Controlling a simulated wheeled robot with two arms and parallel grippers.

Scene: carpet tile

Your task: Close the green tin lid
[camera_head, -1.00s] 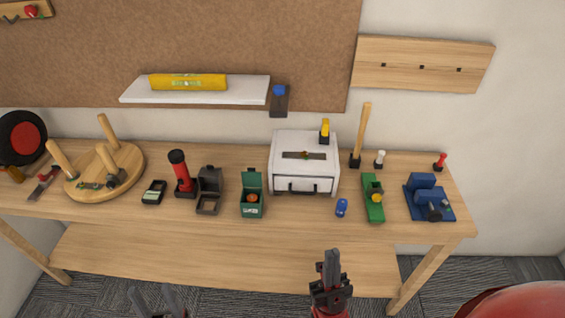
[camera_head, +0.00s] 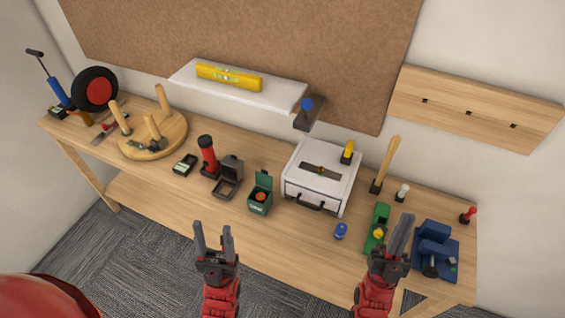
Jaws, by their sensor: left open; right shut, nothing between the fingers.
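The green tin (camera_head: 259,201) stands on the wooden workbench, left of a white drawer box. Its lid (camera_head: 263,181) is raised at the back, and something orange shows inside. My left gripper (camera_head: 213,230) is open and empty, in front of the bench's front edge, below and left of the tin in the picture. My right gripper (camera_head: 402,232) is shut and empty, further right, overlapping the front right part of the bench in view. Neither gripper touches the tin.
A dark open box (camera_head: 229,177) and a red flashlight (camera_head: 208,156) stand left of the tin. The white drawer box (camera_head: 320,177) is close on its right. A blue item (camera_head: 340,231), a green plane (camera_head: 377,229) and a blue vise (camera_head: 434,248) stand further right.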

